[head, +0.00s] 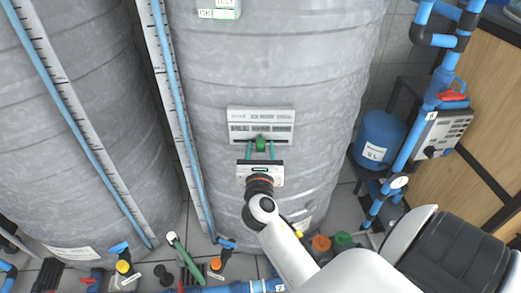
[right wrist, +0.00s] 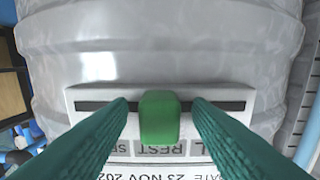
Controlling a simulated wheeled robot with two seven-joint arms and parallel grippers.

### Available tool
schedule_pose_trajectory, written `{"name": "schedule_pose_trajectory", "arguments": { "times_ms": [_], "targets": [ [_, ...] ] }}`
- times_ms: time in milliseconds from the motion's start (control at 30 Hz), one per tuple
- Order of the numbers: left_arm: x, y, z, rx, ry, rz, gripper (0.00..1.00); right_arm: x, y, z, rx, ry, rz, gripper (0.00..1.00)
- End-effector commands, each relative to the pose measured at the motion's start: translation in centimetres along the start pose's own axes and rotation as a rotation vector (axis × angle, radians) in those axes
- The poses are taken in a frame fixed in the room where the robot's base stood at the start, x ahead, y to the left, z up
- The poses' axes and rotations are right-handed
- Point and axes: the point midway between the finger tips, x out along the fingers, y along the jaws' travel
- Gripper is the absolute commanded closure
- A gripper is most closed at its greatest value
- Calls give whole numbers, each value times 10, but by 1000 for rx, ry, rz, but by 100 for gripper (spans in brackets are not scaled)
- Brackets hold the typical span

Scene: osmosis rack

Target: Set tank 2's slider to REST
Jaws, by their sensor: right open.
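The slider plate (head: 239,134) is on the front of the large grey middle tank (head: 270,65). Its green knob (head: 261,144) sits near the middle of the slot, in line with the word REST. In the right wrist view, the plate (right wrist: 90,98) is upside down and the green knob (right wrist: 160,118) is mid-slot, beside REST. My right gripper (head: 261,147) is open, with one teal finger on each side of the knob. Gaps show between the knob and both fingers (right wrist: 160,112). My left gripper is not in view.
Another grey tank (head: 85,120) stands at left, with scale strips and blue tubes between the tanks. Blue pipes (head: 400,165), a small blue vessel (head: 377,140) and a pump box (head: 445,132) are at right. Valves and coloured caps line the floor below.

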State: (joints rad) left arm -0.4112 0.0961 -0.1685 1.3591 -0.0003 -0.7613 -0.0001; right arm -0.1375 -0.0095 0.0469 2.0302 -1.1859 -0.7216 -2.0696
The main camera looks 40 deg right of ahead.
Motion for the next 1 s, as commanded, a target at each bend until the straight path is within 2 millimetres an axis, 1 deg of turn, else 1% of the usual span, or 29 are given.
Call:
{"name": "schedule_pose_trajectory", "arguments": {
  "times_ms": [67,167,267,500,600,700,833,1000],
  "targets": [
    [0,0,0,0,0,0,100,-2,0,0,0,-1,0,55],
    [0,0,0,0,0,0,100,-11,0,1,0,-2,-1,55],
    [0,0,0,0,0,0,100,-28,0,1,-1,-4,-1,55],
    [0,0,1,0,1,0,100,-80,0,3,-1,-5,-1,55],
    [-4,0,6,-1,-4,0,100,-97,0,2,0,-4,0,55],
    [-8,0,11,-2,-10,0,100,-110,0,2,-1,-2,-1,55],
    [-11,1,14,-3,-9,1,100,-118,0,0,0,-1,0,55],
    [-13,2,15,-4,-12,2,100,-120,0,0,0,0,1,55]
  ]
}}
